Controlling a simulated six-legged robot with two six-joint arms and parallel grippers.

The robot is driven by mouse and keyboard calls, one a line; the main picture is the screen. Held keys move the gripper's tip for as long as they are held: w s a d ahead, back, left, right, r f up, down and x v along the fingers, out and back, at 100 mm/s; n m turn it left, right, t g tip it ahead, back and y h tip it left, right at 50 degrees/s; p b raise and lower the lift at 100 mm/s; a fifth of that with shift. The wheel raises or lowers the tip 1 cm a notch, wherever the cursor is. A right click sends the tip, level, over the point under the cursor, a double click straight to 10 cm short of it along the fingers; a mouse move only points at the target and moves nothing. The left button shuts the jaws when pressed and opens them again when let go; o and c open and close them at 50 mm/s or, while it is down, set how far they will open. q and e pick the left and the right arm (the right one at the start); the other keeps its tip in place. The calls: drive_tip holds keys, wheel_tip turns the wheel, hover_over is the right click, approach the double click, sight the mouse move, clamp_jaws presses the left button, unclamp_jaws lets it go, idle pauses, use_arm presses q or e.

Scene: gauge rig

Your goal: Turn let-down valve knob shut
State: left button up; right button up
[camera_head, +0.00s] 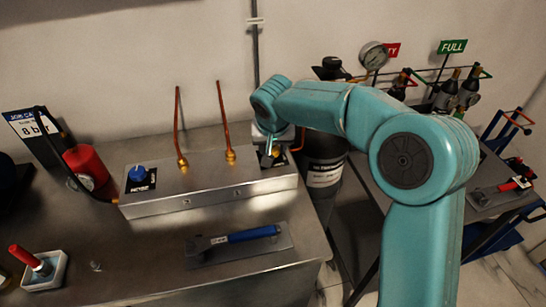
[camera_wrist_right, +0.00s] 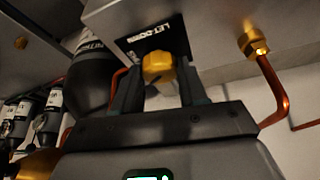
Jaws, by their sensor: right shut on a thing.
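The let-down valve knob (camera_wrist_right: 158,66) is yellow and sits on a black plate lettered LET-DOWN (camera_wrist_right: 168,38), on the steel box. In the right wrist view the two dark fingers of my right gripper (camera_wrist_right: 157,82) stand on either side of the knob and are shut on it. In the head view my right gripper (camera_head: 271,149) is at the right end of the steel box (camera_head: 210,194), small and partly covered by my teal arm. The knob is mostly hidden there. My left gripper is not in view.
A blue knob (camera_head: 137,173) and two copper pipes (camera_head: 223,122) are on the box. A red cylinder (camera_head: 86,167) stands at its left. A blue-handled tool (camera_head: 252,234) lies in front on the bench. Dark bottles and a FULL sign (camera_head: 452,46) are at the right.

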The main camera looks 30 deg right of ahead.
drive_tip(key=m+b, duration=0.1)
drive_tip(key=m, duration=0.1)
drive_tip(key=shift+w+r+m+h, duration=0.1)
drive_tip(key=shift+m+h, duration=0.3)
drive_tip(key=shift+w+r+m+g+h+b, duration=0.1)
drive_tip(key=shift+m+g+h+b, duration=0.25)
drive_tip(key=shift+m, duration=0.6)
drive_tip(key=shift+r+m+g+h+b, duration=0.2)
drive_tip(key=shift+m+g, duration=0.25)
drive_tip(key=shift+m, duration=0.5)
drive_tip(key=shift+f, duration=0.15)
drive_tip(key=o, duration=1)
drive_tip(key=shift+a, duration=0.1)
drive_tip(key=shift+o, duration=0.3)
drive_tip(key=shift+f, duration=0.1)
